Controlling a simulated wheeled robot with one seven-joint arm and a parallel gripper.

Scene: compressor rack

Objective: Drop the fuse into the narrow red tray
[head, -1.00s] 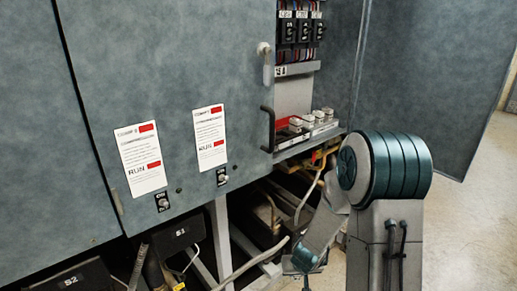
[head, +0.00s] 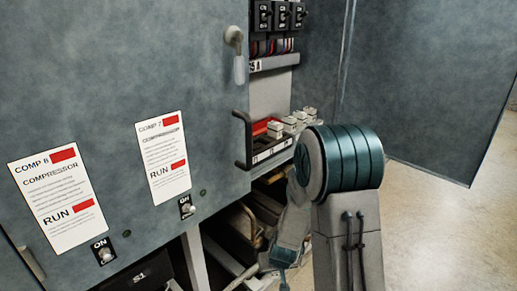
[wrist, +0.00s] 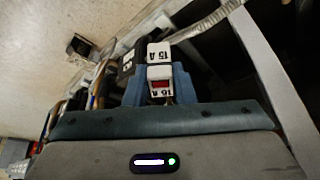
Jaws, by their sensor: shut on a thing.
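The held fuse (wrist: 160,72) is a white block with a red patch and dark lettering, in the wrist view. My gripper (wrist: 160,92) is shut on it, with blue-grey fingers at its sides. In the head view my arm hides or cuts off the gripper and the fuse. A red tray (head: 262,127) shows on the cabinet's open shelf, left of a row of white fuse blocks. Only part of it shows, and the cabinet door's edge is close to its left.
Several white fuse blocks (head: 290,123) stand on the shelf. A black handle (head: 241,139) juts out beside it. Black breakers (head: 281,15) are above. Hoses and frame bars (head: 240,240) crowd the space below.

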